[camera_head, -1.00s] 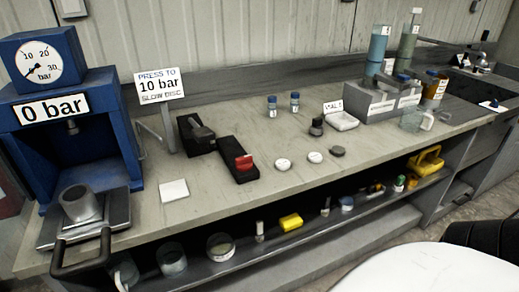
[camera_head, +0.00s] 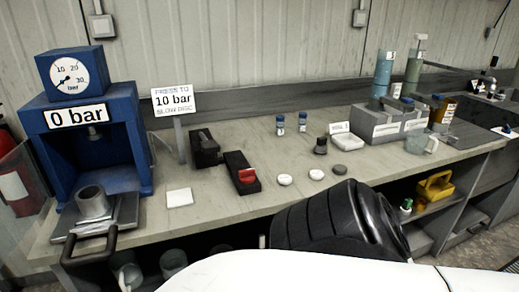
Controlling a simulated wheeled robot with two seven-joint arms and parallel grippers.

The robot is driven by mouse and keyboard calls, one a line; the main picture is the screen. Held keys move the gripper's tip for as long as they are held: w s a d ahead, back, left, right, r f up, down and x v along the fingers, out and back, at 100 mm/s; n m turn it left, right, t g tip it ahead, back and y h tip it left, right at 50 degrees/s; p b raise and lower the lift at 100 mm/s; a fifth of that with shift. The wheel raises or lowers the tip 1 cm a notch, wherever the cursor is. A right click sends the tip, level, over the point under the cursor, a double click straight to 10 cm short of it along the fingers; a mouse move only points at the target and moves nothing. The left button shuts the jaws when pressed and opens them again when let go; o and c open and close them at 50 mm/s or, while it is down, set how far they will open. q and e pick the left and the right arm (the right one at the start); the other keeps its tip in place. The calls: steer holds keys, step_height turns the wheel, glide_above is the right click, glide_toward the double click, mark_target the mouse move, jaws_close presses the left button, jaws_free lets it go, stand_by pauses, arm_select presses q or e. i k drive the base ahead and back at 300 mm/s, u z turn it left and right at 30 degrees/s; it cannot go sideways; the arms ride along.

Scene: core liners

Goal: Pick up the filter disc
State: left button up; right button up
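Two small pale round discs lie on the bench, one on the left (camera_head: 285,179) and one on the right (camera_head: 316,174). A grey disc (camera_head: 341,171) of similar size lies just right of them. I cannot tell which of these is the filter disc. All three lie flat with nothing touching them. A large black ribbed part, which looks like a link of my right arm, rises in front of the bench below the discs. No fingertips of either gripper show.
A blue press (camera_head: 88,140) with a gauge and a 0 bar label stands at left, a metal cylinder (camera_head: 92,203) on its tray. A black holder with a red part (camera_head: 247,177) and a white square (camera_head: 179,197) lie left of the discs. Vials, bottles and a grey rack (camera_head: 390,122) stand right.

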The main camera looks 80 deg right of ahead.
mark_target(284, 179)
steer(key=k, duration=0.4)
steer(key=z, duration=1.1)
